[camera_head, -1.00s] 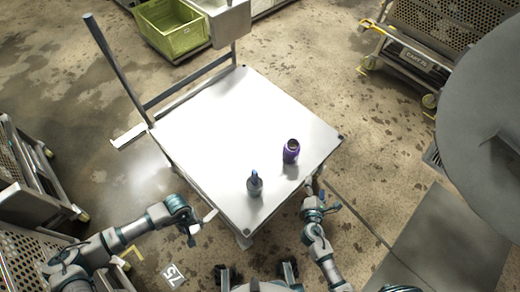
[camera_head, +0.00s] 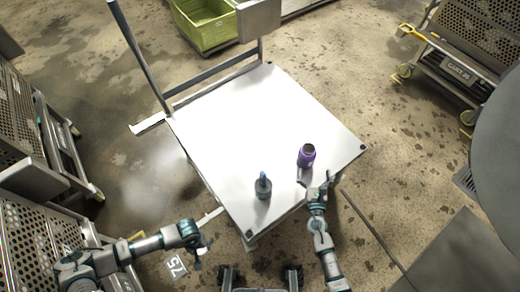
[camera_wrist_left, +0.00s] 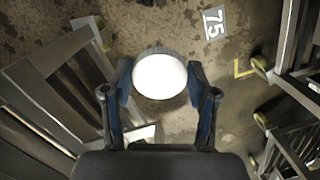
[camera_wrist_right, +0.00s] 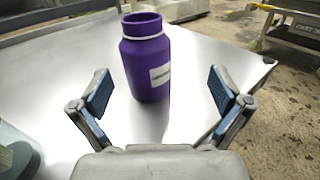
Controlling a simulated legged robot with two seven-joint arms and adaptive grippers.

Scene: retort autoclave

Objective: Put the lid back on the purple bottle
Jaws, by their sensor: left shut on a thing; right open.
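The purple bottle (camera_head: 306,156) stands upright and uncapped near the table's right front edge. In the right wrist view the purple bottle (camera_wrist_right: 146,62) stands just beyond my open fingers, with a pale label on its side. My right gripper (camera_head: 320,188) is open and empty at the table's edge, and its spread fingers show in the right wrist view (camera_wrist_right: 158,92). My left gripper (camera_head: 197,250) hangs off the table, to its lower left. In the left wrist view my left gripper (camera_wrist_left: 160,90) is shut on a round white lid (camera_wrist_left: 160,76).
A grey bottle with a blue top (camera_head: 263,186) stands on the white table (camera_head: 235,120), left of the purple bottle. The table's back half is clear. Perforated carts (camera_head: 22,135) stand at the left and right.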

